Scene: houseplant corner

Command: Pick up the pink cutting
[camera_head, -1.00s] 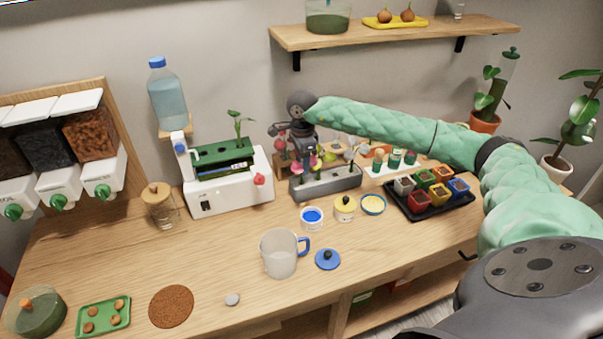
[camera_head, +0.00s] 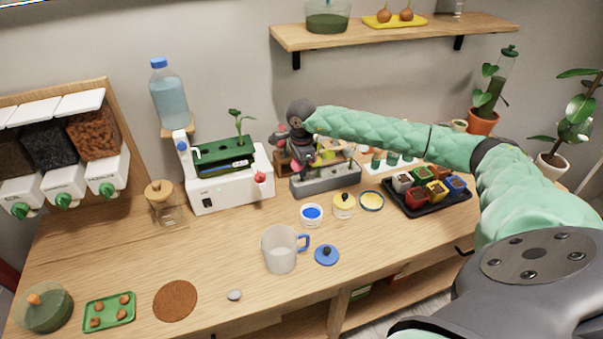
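My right gripper (camera_head: 302,161) points down at the back of the worktop, over the left part of a grey trough (camera_head: 335,181). The trough holds small upright cuttings. A pink bit, which looks like the pink cutting (camera_head: 296,168), shows right at the gripper's fingers. The fingers are small and dark here and hide most of it, so I cannot tell whether they are open or closed around it. My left gripper is not in view.
A white machine with a green top (camera_head: 231,184) stands just left of the trough. A black tray (camera_head: 432,203) of coloured pots lies to the right.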

